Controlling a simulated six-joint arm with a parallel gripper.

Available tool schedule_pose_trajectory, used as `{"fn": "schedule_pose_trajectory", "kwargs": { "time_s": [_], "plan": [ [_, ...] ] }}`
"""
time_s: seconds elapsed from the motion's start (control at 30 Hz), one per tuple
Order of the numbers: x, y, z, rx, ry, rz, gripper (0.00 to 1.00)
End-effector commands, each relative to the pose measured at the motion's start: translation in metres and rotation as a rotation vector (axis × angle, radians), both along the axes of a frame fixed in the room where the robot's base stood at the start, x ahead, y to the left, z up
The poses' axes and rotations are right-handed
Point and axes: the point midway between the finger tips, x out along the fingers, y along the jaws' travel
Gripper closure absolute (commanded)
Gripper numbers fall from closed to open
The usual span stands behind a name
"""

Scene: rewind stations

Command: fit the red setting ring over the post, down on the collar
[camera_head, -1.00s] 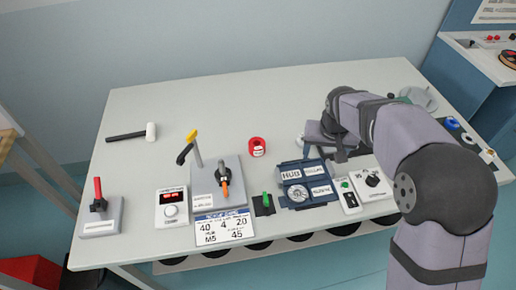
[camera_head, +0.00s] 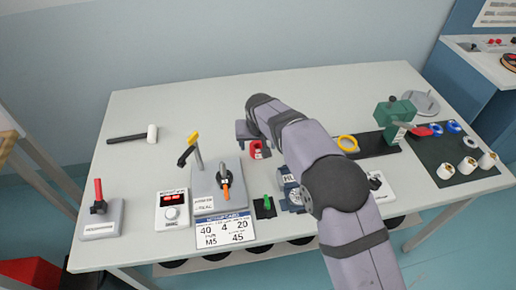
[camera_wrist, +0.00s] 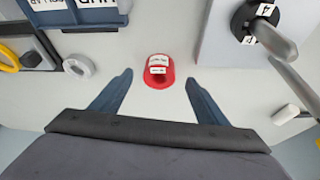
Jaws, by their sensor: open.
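The red setting ring (camera_head: 256,151) lies on the bench just beyond the blue tray. In the wrist view the ring (camera_wrist: 159,81) lies flat between my gripper's (camera_wrist: 158,77) two spread fingers, with white labels on it. A gap of bare bench shows on each side, and neither finger touches it. In the head view my gripper (camera_head: 246,132) is above and beside the ring. The grey station plate (camera_head: 207,178) is left of the ring. A black collar with white number labels (camera_wrist: 250,20) and a grey metal post (camera_wrist: 272,38) stand on that plate in the wrist view.
A lever with a yellow end (camera_head: 192,137) rises at the station plate's back. A hammer (camera_head: 135,135) lies at left. The blue tray (camera_wrist: 95,15) and a pale ring (camera_wrist: 78,66) show in the wrist view. A yellow ring (camera_head: 348,143) lies at right. The bench behind is clear.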

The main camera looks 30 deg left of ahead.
Motion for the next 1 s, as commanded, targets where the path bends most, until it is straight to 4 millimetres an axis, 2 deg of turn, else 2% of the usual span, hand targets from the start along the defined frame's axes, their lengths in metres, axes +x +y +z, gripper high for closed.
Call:
{"fn": "schedule_pose_trajectory", "kwargs": {
  "time_s": [0.27,0.7,1.0],
  "plan": [
    [0.003,0.002,-0.007,0.0,0.0,0.0,0.32],
    [0.016,0.012,-0.044,0.001,-0.001,0.0,0.32],
    [0.017,0.012,-0.048,0.001,-0.001,0.0,0.32]
  ]
}}
